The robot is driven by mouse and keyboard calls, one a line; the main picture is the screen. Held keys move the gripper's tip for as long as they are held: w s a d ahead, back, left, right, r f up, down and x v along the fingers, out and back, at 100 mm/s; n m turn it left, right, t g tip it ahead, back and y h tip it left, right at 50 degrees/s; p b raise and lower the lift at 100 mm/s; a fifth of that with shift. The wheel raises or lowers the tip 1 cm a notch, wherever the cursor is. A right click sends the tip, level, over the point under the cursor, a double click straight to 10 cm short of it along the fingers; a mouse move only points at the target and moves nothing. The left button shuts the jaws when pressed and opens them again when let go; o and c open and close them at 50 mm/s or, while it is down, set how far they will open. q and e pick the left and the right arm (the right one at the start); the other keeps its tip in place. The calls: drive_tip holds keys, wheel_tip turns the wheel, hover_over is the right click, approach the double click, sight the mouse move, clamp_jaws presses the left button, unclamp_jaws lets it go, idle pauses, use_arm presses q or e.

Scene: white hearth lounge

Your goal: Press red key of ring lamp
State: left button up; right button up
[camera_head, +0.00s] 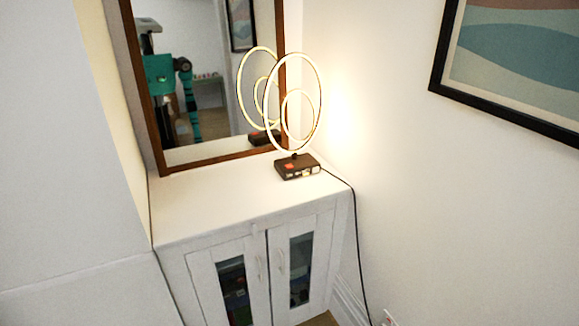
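The ring lamp (293,104) stands upright on top of the white cabinet (205,203), near its back right corner. Its rings are lit. Its dark base (298,170) has a small red key (289,167) on the left part of the top and lighter keys beside it, too small to tell apart. Neither of my grippers shows directly in the head view. The mirror reflects a teal and black part of me, but no gripper can be made out there.
A wood-framed mirror (208,75) stands behind the lamp. The cabinet top left of the lamp is clear. A black cord (355,225) runs down the cabinet's right side. A framed picture (515,60) hangs on the right wall. Glass-fronted doors (300,265) face forward.

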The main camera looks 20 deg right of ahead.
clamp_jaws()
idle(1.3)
